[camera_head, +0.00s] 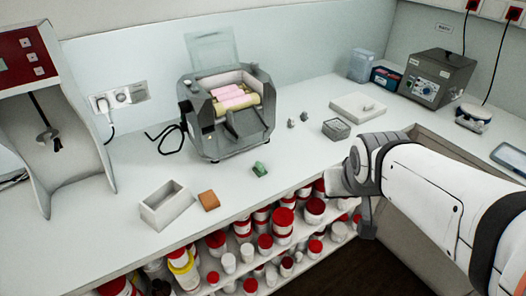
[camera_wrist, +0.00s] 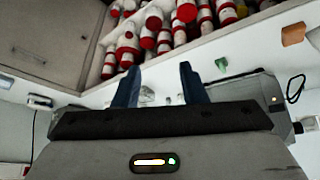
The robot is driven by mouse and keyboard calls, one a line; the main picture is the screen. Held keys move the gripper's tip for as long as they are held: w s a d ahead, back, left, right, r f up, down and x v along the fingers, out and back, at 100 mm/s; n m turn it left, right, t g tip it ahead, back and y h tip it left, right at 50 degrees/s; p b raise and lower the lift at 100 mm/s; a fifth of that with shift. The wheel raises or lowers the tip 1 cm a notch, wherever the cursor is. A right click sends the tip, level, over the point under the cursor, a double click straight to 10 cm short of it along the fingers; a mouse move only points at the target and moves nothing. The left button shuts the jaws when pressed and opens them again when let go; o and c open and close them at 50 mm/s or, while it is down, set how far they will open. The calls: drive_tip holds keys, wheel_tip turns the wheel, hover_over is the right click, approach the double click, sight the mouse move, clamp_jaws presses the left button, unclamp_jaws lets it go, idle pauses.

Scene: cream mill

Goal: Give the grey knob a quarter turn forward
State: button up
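The grey mill (camera_head: 228,120) with pink and cream rollers stands on the counter, left of centre in the head view. A dark grey round part that looks like a knob (camera_head: 187,83) sits at its upper left; I cannot tell whether it is the task's knob. My gripper shows in the wrist view (camera_wrist: 158,78) with two blue fingers apart and nothing held between them. In the head view my arm reaches in from the right, and its end is at the counter's front edge, right of the mill and apart from it. The mill's body also shows behind the gripper in the wrist view (camera_wrist: 280,95).
A green piece (camera_head: 260,169), an orange block (camera_head: 208,200) and an open white box (camera_head: 167,205) lie before the mill. Two small grey pieces (camera_head: 291,123) and a small grey box (camera_head: 336,129) lie right of it. Red-lidded jars (camera_head: 283,222) fill the shelf below.

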drive_tip(key=w+a+f+n+t+b, duration=0.1)
drive_tip(key=w+f+t+b, duration=0.2)
drive_tip(key=w+f+b, duration=0.35)
drive_tip(key=n+t+y+b, duration=0.5)
drive_tip(key=y+b, duration=0.5)
drive_tip(key=b, duration=0.2)
approach(263, 169)
drive_tip(key=x, duration=0.3)
drive_tip(key=shift+w+a+f, duration=0.2)
drive_tip(key=shift+w+f, duration=0.1)
drive_tip(key=shift+f, duration=0.05)
drive_tip(key=shift+a+f, duration=0.1)
drive_tip(key=shift+a, duration=0.2)
drive_tip(key=shift+w+a+t, duration=0.15)
drive_tip(key=shift+a+t, duration=0.15)
drive_tip(key=x, duration=0.7)
drive_tip(key=shift+w+d+r, duration=0.1)
drive_tip(key=shift+w+r, duration=0.15)
drive_tip(key=shift+w, duration=0.05)
clamp_jaws()
